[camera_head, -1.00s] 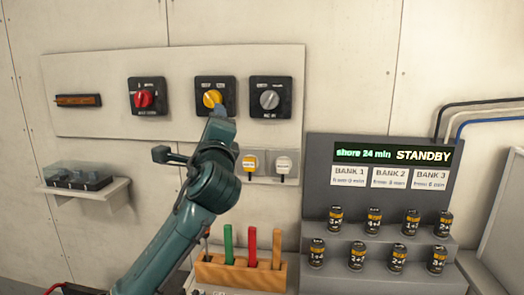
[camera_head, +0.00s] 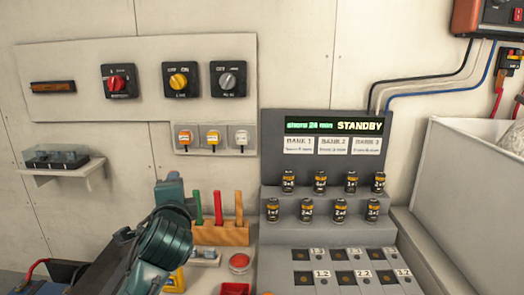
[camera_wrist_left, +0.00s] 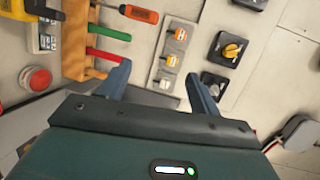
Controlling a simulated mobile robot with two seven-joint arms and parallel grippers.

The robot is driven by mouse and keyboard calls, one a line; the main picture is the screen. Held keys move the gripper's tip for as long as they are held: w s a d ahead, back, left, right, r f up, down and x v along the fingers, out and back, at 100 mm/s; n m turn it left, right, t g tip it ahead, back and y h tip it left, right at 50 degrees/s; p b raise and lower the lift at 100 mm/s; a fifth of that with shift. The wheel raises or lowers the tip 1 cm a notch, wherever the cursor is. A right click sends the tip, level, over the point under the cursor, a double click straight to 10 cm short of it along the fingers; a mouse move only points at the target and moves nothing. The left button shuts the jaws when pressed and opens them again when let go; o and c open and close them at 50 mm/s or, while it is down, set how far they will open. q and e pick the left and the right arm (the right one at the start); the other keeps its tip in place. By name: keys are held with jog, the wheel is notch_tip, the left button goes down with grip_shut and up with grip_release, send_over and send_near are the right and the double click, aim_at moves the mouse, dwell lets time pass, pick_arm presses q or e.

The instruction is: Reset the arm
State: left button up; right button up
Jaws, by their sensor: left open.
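My left arm comes in at the lower left of the head view, bent, with its left gripper (camera_head: 170,190) in front of the left end of the wooden tool rack (camera_head: 220,233). Its fingers are hard to make out there. In the left wrist view the two blue fingers of the left gripper (camera_wrist_left: 158,84) stand apart with nothing between them. The rotary switches with red (camera_head: 118,83), yellow (camera_head: 178,81) and grey (camera_head: 228,81) knobs are on the wall panel, clear of the gripper. The yellow knob also shows in the left wrist view (camera_wrist_left: 232,50). My right gripper is out of view.
A stepped console (camera_head: 325,232) with several small batteries stands right of the arm, under a display (camera_head: 335,125) reading STANDBY. A red button (camera_head: 239,262) is in front of the rack. A small shelf (camera_head: 62,168) is at left.

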pick_arm(q)
jog(key=s+a+f+n+g+h, duration=0.1)
jog(key=s+f+n+g, duration=0.2)
jog(key=s+f, duration=0.55)
jog(key=s+a+f+n+g+h, duration=0.1)
jog(key=s+f+n+g, duration=0.35)
jog(key=f, duration=0.75)
jog(key=s+f+n+g+h, duration=0.1)
jog(key=s+f+n+g, duration=0.2)
jog(key=s, duration=0.8)
jog(key=s+f+n+g+h, duration=0.1)
jog(key=s+f+n+g, duration=0.15)
jog(key=s+f, duration=0.65)
jog(key=w+d+f+m+t+h, duration=0.1)
jog(key=w+d+f+t+h, duration=0.2)
jog(key=t, duration=0.5)
jog(key=w+d, duration=0.1)
jog(key=d, duration=0.1)
jog(key=shift+d+f, duration=0.2)
jog(key=shift+d, duration=0.15)
jog(key=shift+w, duration=0.15)
